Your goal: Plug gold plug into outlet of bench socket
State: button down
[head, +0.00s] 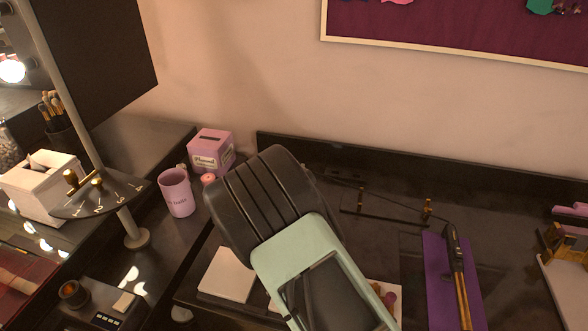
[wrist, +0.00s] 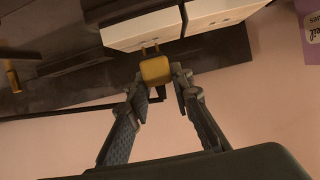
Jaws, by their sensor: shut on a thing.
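My gripper (wrist: 161,79) shows in the wrist view with its two fingers shut on the gold plug (wrist: 155,72). The plug is a small gold block with two prongs pointing toward a white socket block (wrist: 143,29) of the bench socket. The prongs show just at the near edge of that block, so the plug is not fully seated; whether their tips touch it I cannot tell. A second white block (wrist: 214,12) sits beside it. In the head view my arm hides the gripper, plug and socket.
In the head view, a pink mug (head: 175,193) and a pink box (head: 211,151) stand left of my arm. A black-and-gold styling tool (head: 458,270) lies on a purple mat (head: 437,285) at right. A dark raised ledge (head: 400,164) runs along the wall.

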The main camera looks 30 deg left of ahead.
jog(key=shift+f+b, duration=0.6)
jog(key=shift+f, duration=0.3)
jog(key=c, duration=1.6)
grip_release()
jog(key=v, duration=1.2)
